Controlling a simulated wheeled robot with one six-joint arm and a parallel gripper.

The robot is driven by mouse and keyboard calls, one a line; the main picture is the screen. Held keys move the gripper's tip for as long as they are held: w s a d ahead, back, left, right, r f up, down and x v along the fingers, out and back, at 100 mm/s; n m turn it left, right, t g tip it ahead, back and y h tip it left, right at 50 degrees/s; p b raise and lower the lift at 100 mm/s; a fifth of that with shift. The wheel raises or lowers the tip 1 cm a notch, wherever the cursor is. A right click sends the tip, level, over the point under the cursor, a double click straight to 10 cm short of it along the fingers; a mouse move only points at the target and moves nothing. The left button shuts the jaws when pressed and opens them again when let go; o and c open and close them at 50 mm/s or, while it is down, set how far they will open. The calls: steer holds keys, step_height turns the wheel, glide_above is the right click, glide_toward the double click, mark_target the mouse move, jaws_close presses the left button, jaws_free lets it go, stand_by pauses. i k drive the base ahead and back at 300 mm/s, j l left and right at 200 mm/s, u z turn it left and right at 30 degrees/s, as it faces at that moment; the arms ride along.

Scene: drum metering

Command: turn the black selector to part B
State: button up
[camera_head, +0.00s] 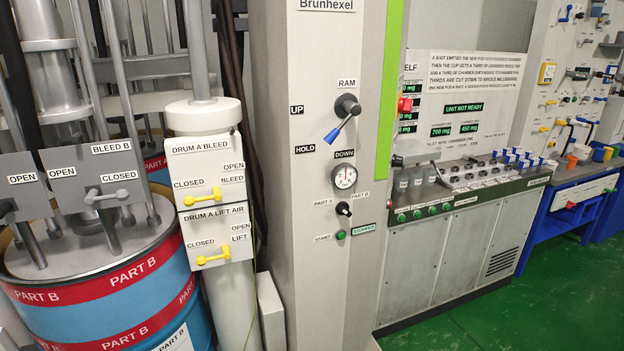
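The black selector (344,209) is a small round knob on the front of the tall grey Brunhexel column (305,240). The label PART A (323,202) is at its upper left and the label PART B (359,194) at its upper right. The knob is too small to tell for sure which label it points to. My gripper is not in view, and nothing touches the selector.
Above the selector are a round gauge (344,177) and the RAM lever (346,107) with a blue handle; below is a green START button (340,234). Part B drum (130,290) and yellow valve handles (203,197) stand left. Green floor (560,300) is clear at right.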

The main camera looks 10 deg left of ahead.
mark_target(342, 208)
steer(key=i+l, duration=0.3)
steer(key=l, duration=0.2)
steer(key=i+l+z, duration=0.1)
steer(key=i+l, duration=0.15)
steer(key=l, duration=0.25)
